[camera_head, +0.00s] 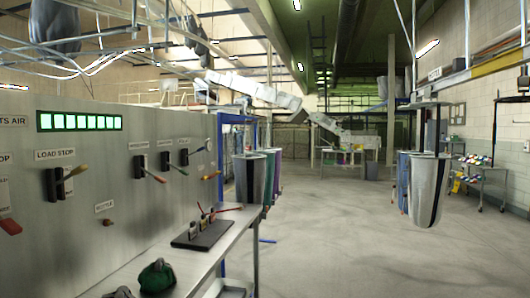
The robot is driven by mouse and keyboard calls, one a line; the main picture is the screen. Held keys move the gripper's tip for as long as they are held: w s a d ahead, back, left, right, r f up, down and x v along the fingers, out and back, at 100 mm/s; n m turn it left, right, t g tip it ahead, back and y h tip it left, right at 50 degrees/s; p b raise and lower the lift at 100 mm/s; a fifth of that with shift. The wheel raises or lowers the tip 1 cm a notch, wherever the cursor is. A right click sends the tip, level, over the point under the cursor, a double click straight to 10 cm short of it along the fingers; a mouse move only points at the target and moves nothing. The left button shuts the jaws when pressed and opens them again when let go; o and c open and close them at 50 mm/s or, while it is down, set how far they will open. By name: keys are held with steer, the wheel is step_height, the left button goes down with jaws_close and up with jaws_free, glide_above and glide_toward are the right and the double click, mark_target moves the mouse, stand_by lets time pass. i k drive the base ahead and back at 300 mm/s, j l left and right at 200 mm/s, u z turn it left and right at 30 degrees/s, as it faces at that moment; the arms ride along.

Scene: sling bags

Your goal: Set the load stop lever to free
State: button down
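The load stop lever (75,172) is at the left on a grey panel (75,250), under a white label (55,154) reading LOAD STOP. It has a tan-yellow handle that points out to the right and slightly up from a dark mount (55,184). No free or stop marking is legible beside it, so I cannot tell which setting it is in. My gripper is not in view, and nothing is seen touching the lever.
A green display (80,121) is above. A bench (190,262) holding a dark green bundle (157,277) runs along the panel's front.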

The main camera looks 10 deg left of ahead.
mark_target(81, 169)
steer(key=i+u, duration=0.25)
steer(key=i, duration=0.25)
steer(key=i+l+u, duration=0.1)
steer(key=i+u, duration=0.2)
steer(key=i, duration=0.2)
steer(key=i+j+u, duration=0.1)
steer(key=i+u, duration=0.35)
steer(key=i+l+u, duration=0.1)
steer(key=i+u, duration=0.55)
steer(key=k+j+u, duration=0.1)
steer(key=k+j, duration=0.3)
steer(key=j, duration=0.15)
steer(key=i+l+z, duration=0.1)
steer(key=i+l, duration=0.4)
